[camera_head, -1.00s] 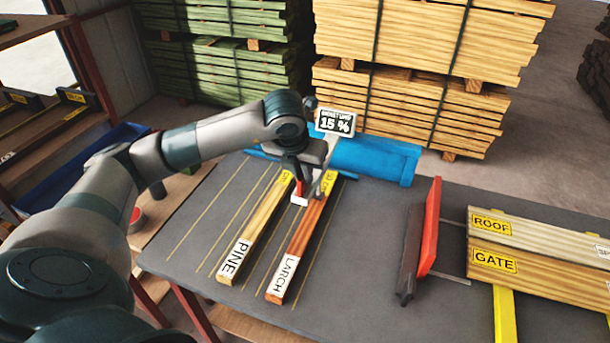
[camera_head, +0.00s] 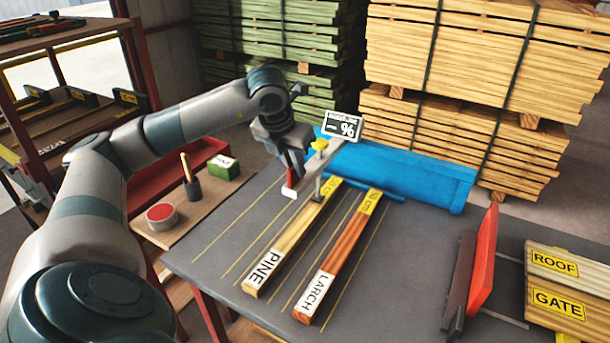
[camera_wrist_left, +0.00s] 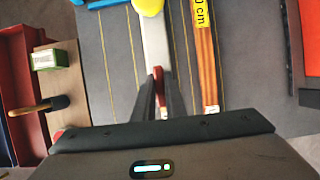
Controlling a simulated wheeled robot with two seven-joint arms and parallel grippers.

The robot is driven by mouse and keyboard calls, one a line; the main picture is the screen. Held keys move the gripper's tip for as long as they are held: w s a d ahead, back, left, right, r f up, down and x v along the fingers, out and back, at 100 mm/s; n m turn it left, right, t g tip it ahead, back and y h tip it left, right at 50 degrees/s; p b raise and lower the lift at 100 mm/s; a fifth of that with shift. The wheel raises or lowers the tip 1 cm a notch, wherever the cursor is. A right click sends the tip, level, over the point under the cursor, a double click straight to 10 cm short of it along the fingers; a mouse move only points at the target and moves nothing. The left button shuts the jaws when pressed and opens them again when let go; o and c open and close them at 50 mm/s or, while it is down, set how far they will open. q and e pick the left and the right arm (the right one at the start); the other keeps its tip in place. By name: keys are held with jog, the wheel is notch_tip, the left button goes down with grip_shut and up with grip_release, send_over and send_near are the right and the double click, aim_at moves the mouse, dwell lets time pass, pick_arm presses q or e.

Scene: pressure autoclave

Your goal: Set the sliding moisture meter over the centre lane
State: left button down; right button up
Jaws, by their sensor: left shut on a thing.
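The sliding moisture meter (camera_head: 326,157) is a pale grey bar with a yellow knob and a black display (camera_head: 346,127) reading a dash and "%". Its stem comes down at the far part of the PINE board (camera_head: 282,244); I cannot tell whether it touches. The LARCH board (camera_head: 331,266) lies to the right of PINE. Yellow lines mark lanes on the grey table (camera_head: 215,265). My left gripper (camera_head: 291,186) is shut on the meter's red-and-white end; in the left wrist view the fingers (camera_wrist_left: 158,88) close there and the bar (camera_wrist_left: 155,42) runs away. My right gripper is not shown.
A red-faced upright stop (camera_head: 482,260) and the ROOF and GATE boards (camera_head: 560,300) are at right. A side shelf at left holds a red tin (camera_head: 162,216), a brush and a green box. Empty lanes lie left of PINE.

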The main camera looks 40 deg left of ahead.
pick_arm(q)
jog(key=c, duration=1.8)
grip_release()
jog(key=shift+r, duration=0.1)
